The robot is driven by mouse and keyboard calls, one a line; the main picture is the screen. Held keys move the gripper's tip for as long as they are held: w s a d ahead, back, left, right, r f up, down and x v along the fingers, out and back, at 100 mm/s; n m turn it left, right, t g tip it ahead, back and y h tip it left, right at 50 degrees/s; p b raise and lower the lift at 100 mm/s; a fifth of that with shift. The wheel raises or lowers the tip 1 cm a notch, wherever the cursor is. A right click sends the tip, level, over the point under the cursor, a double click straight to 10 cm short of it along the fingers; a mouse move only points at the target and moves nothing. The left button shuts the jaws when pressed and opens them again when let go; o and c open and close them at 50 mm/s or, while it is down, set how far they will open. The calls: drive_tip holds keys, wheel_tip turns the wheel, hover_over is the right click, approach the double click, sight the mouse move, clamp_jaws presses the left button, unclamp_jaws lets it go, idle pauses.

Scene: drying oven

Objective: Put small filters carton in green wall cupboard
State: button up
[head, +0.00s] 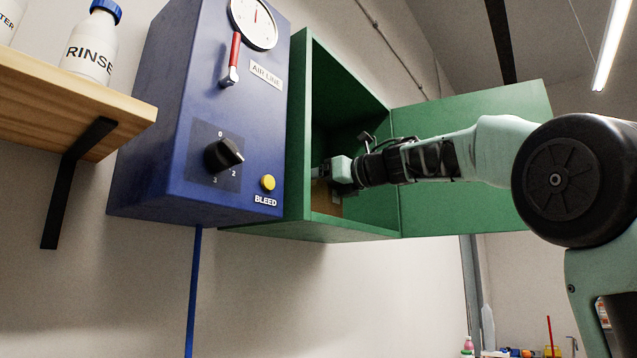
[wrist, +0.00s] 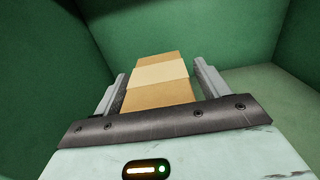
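The green wall cupboard (head: 300,140) hangs on the wall with its door (head: 475,160) swung wide open to the right. My gripper (head: 320,172) reaches inside it, low near the cupboard floor. The small filters carton, a brown box with a paler band (wrist: 160,75), lies between my two fingers (wrist: 158,80) in the wrist view. A narrow gap shows on each side of it, so the fingers look open around it. In the head view the carton (head: 325,198) shows only partly, low in the cupboard; its underside is hidden.
A blue air-line box (head: 160,130) with a gauge, knob and yellow button stands close left of the cupboard. A wooden shelf (head: 60,105) with a rinse bottle (head: 90,45) is at far left. Green cupboard walls (wrist: 50,50) surround my gripper; the rest of the interior looks empty.

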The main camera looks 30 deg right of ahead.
drive_tip(key=shift+s+r, duration=0.1)
drive_tip(key=shift+r, duration=0.05)
drive_tip(key=b+v, duration=0.3)
drive_tip(key=v, duration=0.9)
idle(0.4)
